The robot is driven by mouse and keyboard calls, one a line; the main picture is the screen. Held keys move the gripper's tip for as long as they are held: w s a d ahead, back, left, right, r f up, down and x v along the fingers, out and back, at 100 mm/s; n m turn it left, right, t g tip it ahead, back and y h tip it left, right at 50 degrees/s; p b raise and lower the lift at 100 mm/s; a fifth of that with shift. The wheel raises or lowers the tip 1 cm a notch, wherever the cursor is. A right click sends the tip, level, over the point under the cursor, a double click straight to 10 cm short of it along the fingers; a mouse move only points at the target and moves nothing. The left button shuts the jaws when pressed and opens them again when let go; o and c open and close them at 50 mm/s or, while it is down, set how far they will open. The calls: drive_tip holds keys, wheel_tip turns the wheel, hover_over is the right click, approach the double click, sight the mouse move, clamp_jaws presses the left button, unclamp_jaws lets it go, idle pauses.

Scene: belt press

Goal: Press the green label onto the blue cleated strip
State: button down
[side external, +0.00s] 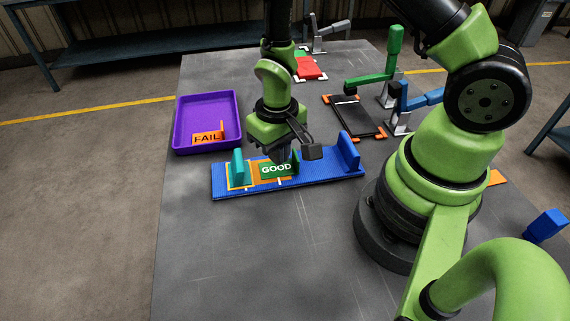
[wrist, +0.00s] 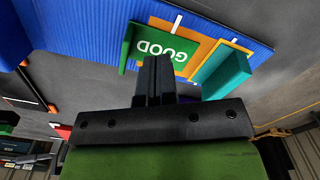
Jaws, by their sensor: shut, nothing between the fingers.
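The blue cleated strip (side external: 325,171) lies on the dark table with a teal cleat (side external: 238,168) near its left end and a blue cleat (side external: 349,153) at its right end. The green label (side external: 276,170), marked GOOD, lies flat on the strip between them, over an orange-bordered area. The label also shows in the wrist view (wrist: 165,50), with its upright green tab (wrist: 127,47). My gripper (side external: 281,158) points down just behind the label's lettering. Its fingers (wrist: 153,65) are shut and empty, at the label's edge; I cannot tell whether they touch it.
A purple tray (side external: 179,140) with an orange FAIL label (side external: 208,137) stands left. Behind the strip on the right are a black plate with orange corners (side external: 354,116), and green (side external: 389,65) and blue (side external: 415,98) clamps. A red piece (side external: 308,69) lies further back.

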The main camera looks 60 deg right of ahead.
drive_tip(key=shift+f, duration=1.05)
drive_tip(key=shift+r, duration=0.1)
idle(0.7)
drive_tip(key=shift+r, duration=3.45)
drive_tip(key=shift+r, duration=0.1)
wheel_tip(320, 180, up, 6)
drive_tip(key=t, duration=0.1)
hover_over(278, 168)
wheel_tip(278, 168, up, 9)
drive_tip(key=s+t, duration=0.2)
drive_tip(key=t, duration=0.1)
drive_tip(key=s+a+r+m+t+y, duration=0.1)
drive_tip(key=s+r+t+y, duration=0.1)
drive_tip(key=s+r, duration=0.5)
drive_tip(key=shift+s+a+r+t, duration=0.15)
drive_tip(key=shift+s+r+t, duration=0.35)
drive_tip(key=shift+s, duration=0.55)
drive_tip(key=shift+f, duration=0.15)
